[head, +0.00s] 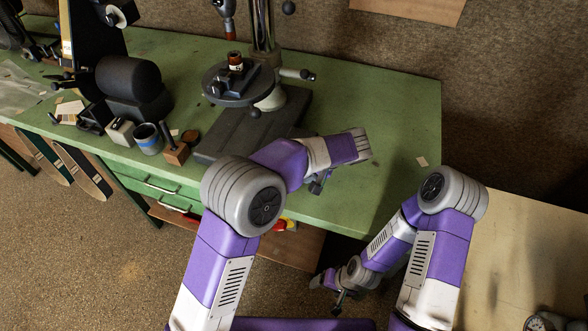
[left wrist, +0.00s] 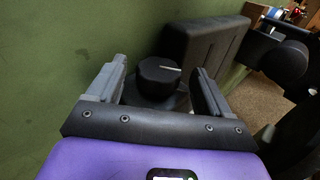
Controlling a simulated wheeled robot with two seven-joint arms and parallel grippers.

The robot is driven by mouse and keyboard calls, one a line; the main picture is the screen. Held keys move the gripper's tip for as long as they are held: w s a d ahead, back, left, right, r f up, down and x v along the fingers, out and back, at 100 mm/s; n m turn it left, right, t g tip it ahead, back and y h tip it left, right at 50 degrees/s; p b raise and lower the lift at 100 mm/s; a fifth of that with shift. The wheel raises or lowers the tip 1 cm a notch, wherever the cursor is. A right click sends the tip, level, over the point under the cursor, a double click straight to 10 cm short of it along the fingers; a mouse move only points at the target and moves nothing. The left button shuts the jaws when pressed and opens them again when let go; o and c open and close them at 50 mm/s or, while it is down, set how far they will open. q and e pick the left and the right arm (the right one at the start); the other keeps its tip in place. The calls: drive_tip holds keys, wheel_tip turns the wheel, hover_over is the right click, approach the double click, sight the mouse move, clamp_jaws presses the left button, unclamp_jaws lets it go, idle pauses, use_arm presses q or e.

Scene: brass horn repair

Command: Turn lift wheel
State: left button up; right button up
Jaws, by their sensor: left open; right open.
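A black round knob (left wrist: 160,76) with a short white mark on its face shows in the left wrist view, on a grey round base. It looks like the lift wheel, though I cannot be sure. It sits between the two grey fingers of my left gripper (left wrist: 158,92), which are open and apart. I cannot tell whether either finger touches it. In the head view my left forearm reaches over the green bench (head: 405,140) and largely hides this hand and the knob. My right gripper (head: 340,296) is open and empty, low in front of the bench.
A drill press stands on a dark base plate (head: 225,148), with a round table (head: 217,87). The dark block (left wrist: 205,45) beside the knob may be that plate. The bench's right end is mostly clear.

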use_arm(q)
drive_tip(key=shift+a+f, duration=0.2)
drive_tip(key=c, duration=1)
drive_tip(key=shift+c, duration=0.2)
drive_tip(key=y, duration=0.2)
drive_tip(key=t+y, duration=0.1)
drive_tip(key=shift+d+f, duration=0.25)
drive_tip(key=shift+f+t+y+b, duration=0.25)
drive_tip(key=shift+t+y+b, duration=0.4)
drive_tip(key=shift+y, duration=0.95)
